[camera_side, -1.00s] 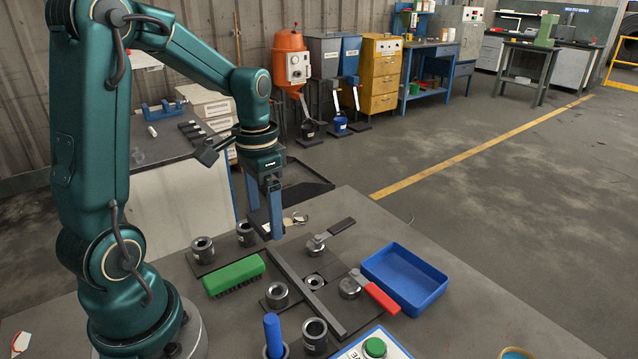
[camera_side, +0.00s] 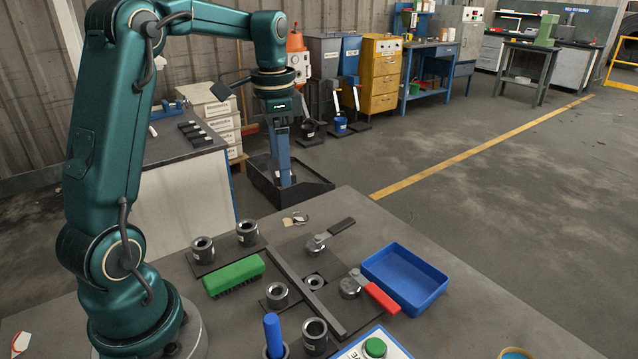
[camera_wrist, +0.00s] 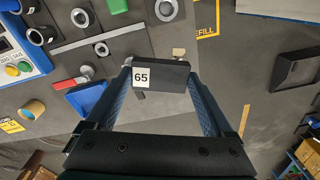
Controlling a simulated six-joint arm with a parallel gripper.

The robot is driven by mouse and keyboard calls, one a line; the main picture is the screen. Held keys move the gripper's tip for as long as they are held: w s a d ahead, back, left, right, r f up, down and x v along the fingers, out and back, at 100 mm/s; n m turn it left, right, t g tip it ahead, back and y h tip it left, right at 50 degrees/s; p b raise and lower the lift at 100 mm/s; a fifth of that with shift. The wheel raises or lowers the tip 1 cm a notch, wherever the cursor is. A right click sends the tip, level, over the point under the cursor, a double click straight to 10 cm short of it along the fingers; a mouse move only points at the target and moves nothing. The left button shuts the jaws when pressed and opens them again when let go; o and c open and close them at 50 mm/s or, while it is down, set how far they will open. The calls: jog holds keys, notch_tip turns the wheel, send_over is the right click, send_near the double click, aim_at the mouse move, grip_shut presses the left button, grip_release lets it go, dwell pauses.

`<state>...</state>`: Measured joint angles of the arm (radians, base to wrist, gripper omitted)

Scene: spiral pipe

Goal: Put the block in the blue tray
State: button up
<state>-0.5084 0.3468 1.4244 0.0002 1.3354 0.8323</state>
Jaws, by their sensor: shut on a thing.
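My gripper (camera_side: 285,182) is raised above the back edge of the grey worktable, well clear of its top. In the wrist view my gripper (camera_wrist: 160,80) is shut on a dark block (camera_wrist: 172,77) with a white "65" label, held between the two blue fingers. In the side view the block is hard to make out against the dark background. The blue tray (camera_side: 404,280) lies on the table to the right of and nearer than my gripper, and looks empty. It also shows in the wrist view (camera_wrist: 90,96), partly hidden by a finger.
A red-handled valve (camera_side: 375,294) lies close to the tray's left side. A dark-handled valve (camera_side: 330,234), several metal collars, a green brush (camera_side: 234,274), a dark bar (camera_side: 300,290) and a green button box (camera_side: 375,347) crowd the table. The table's far right is clear.

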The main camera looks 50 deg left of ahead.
jog(key=w+d+f+m, duration=0.2)
jog(key=w+d+m, duration=0.2)
jog(key=w+d, duration=0.35)
send_over(402, 281)
jog(key=shift+m, duration=0.3)
notch_tip(402, 281, down, 8)
jog(key=shift+f, duration=2.05)
jog(key=o, duration=1.5)
jog(key=shift+f, duration=0.15)
jog(key=shift+o, duration=0.4)
